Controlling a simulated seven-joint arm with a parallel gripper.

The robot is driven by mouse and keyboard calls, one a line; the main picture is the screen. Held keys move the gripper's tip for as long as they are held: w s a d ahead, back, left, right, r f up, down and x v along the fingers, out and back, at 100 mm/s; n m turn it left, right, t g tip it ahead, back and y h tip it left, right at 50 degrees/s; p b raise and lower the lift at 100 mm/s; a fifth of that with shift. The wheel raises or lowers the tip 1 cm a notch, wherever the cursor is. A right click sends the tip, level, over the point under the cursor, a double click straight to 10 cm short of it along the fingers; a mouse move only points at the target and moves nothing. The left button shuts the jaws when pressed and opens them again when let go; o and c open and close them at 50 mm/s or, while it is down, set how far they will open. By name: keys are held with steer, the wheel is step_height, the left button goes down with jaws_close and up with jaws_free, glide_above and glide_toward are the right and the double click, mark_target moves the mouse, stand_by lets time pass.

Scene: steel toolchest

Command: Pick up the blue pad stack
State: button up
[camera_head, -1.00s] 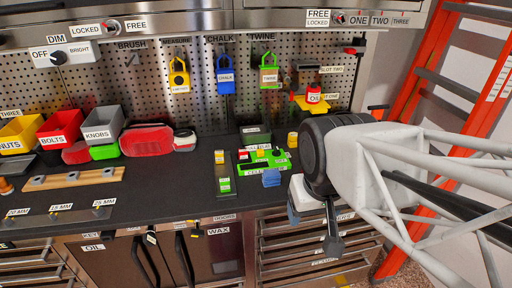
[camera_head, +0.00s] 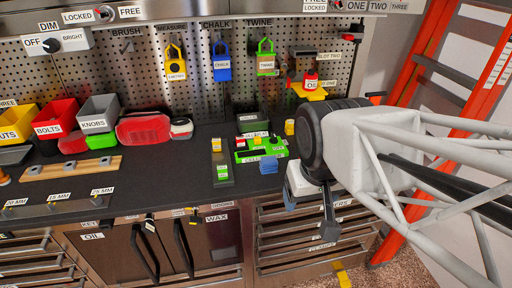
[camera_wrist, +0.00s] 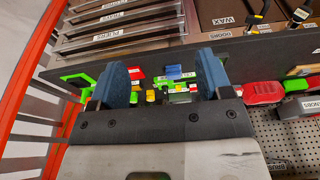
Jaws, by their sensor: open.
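The blue pad stack (camera_head: 268,167) is a small ridged blue block on the dark worktop, at the front edge of a green tray (camera_head: 248,159). It also shows in the wrist view (camera_wrist: 180,71), between and beyond my fingers. My gripper (camera_wrist: 163,78) is open, with two blue-grey fingers wide apart and nothing held. In the head view my gripper (camera_head: 308,211) is right of the stack and nearer the camera, apart from it; my arm partly hides its fingers.
A dark strip with yellow and green blocks (camera_head: 222,168) lies left of the tray. A yellow cylinder (camera_head: 289,127) stands behind. Red, grey and yellow bins (camera_head: 97,115) are at left. Drawers (camera_head: 300,235) are below the front edge. An orange ladder (camera_head: 415,130) stands at right.

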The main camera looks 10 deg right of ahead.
steer(key=w+f+m+g, duration=0.1)
steer(key=w+m, duration=0.7)
steer(key=w, duration=0.7)
steer(key=m+g, duration=0.2)
steer(key=m, duration=0.8)
glide_above(269, 160)
step_height(269, 160, down, 8)
steer(key=shift+f, duration=0.1)
steer(key=shift+f, duration=0.1)
steer(key=shift+f, duration=1.25)
steer(key=shift+f, duration=2.55)
steer(key=c, duration=1.1)
